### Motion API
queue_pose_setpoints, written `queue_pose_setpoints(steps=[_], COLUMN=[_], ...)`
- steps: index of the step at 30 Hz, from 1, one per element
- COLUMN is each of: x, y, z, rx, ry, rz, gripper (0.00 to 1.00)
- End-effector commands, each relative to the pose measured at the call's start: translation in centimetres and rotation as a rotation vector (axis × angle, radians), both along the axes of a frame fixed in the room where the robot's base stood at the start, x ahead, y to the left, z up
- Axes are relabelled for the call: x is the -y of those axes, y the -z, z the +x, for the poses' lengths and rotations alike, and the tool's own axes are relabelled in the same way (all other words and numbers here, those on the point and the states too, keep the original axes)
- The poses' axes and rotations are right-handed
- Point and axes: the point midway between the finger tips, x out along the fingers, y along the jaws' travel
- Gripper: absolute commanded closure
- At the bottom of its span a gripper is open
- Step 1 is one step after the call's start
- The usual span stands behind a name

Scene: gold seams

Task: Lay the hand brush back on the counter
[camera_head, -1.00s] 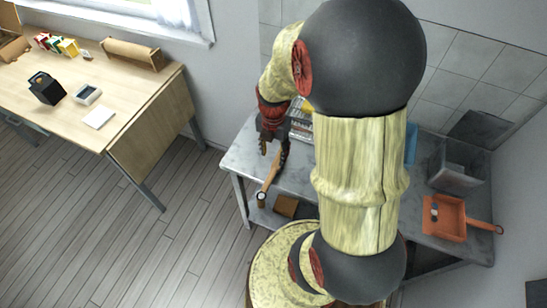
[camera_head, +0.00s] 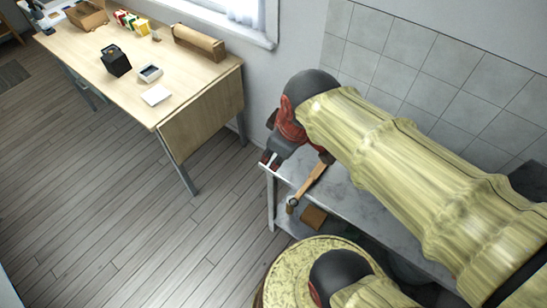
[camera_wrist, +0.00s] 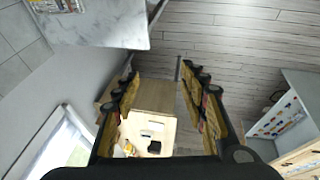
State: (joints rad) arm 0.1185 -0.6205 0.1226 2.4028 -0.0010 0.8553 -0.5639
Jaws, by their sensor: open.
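The hand brush (camera_head: 312,183) has a wooden handle and a dark rounded end. It lies at the left end of the grey counter (camera_head: 345,200), slanting across it, with the dark end at the front edge. Whether that end overhangs cannot be told. My gripper (camera_head: 268,160) is just left of the brush, apart from it, by the counter's left corner. In the wrist view my gripper (camera_wrist: 158,75) is open with nothing between its fingers, and the brush is not visible there. The counter's corner (camera_wrist: 105,25) shows at upper left. My arm hides much of the counter.
A wooden desk (camera_head: 165,75) stands at the left, with a black box (camera_head: 115,61), a white card (camera_head: 156,94) and a brown roll holder (camera_head: 199,42). A brown block (camera_head: 313,217) is below the counter. Open floor lies between desk and counter.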

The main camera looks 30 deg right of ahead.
Motion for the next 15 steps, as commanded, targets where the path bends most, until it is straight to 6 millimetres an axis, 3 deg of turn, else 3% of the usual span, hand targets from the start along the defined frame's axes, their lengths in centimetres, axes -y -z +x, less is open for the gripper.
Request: queue_pose_setpoints(steps=[6,15], x=[-2.8,-3.6], y=[-2.7,-3.3], z=[-2.6,-3.6], rx=[0.096,0.121], ry=[0.282,0.397], rz=[0.161,0.234], gripper=[0.57,0.57])
